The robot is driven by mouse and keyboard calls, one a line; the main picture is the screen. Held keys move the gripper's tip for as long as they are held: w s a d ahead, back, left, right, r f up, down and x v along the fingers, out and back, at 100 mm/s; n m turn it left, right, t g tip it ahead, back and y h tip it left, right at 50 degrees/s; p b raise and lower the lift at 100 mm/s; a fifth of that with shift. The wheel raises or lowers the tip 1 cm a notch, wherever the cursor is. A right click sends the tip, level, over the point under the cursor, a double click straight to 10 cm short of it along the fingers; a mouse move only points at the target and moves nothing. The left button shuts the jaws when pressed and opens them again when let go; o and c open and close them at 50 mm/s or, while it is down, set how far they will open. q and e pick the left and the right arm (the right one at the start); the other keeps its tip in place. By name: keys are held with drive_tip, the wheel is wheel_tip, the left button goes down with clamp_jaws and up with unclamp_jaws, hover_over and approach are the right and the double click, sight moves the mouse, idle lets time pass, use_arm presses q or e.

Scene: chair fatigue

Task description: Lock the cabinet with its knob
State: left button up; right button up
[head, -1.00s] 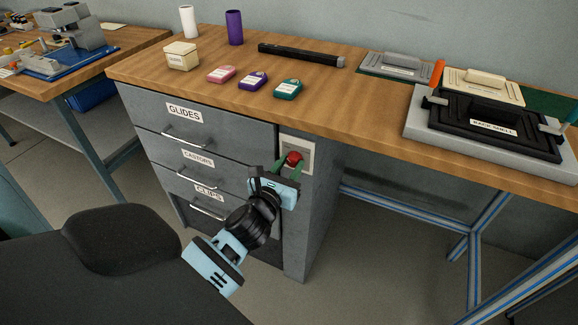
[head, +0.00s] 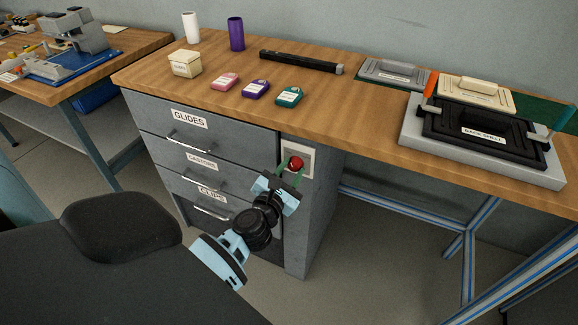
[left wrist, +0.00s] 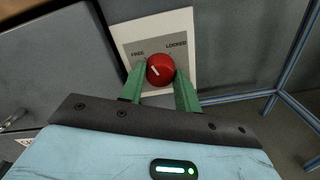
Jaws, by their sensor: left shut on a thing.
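The grey cabinet (head: 228,142) under the wooden bench has several drawers, labelled GLIDES, CASTORS and CLIPS; the drawers look shut. At its upper right is a pale lock plate (head: 307,156) with a red round knob (head: 297,163). In the left wrist view the plate (left wrist: 184,32) reads FREE at left and LOCKED at right. The white mark on the knob (left wrist: 163,70) points up and left, toward FREE. My left gripper (head: 291,172) is shut on the knob, with a green finger on each side, as the left wrist view (left wrist: 160,82) shows. My right gripper is out of view.
A black chair part (head: 120,230) fills the lower left. The bench top (head: 340,110) holds pink, purple and green small boxes, a black bar (head: 300,61) and a BACK SHELL fixture (head: 490,130). The space right of the cabinet is open floor.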

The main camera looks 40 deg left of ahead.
use_arm(q)
drive_tip(key=shift+r+m+p, duration=0.2)
drive_tip(key=shift+m+p, duration=0.35)
drive_tip(key=shift+m, duration=0.45)
drive_tip(key=m+p, duration=0.1)
drive_tip(key=m, duration=0.1)
drive_tip(key=shift+m, duration=0.4)
drive_tip(key=m+p, duration=0.3)
drive_tip(key=m, duration=0.3)
drive_tip(key=shift+f, duration=0.1)
drive_tip(key=shift+m+p, duration=0.35)
drive_tip(key=shift+m, duration=0.45)
drive_tip(key=shift+f+m, duration=0.1)
drive_tip(key=shift+m, duration=0.2)
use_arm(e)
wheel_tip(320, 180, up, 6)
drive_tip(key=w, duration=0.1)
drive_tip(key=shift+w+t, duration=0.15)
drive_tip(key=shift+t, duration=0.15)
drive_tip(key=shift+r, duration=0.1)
use_arm(q)
drive_tip(key=o, duration=1)
drive_tip(key=shift+c, duration=0.2)
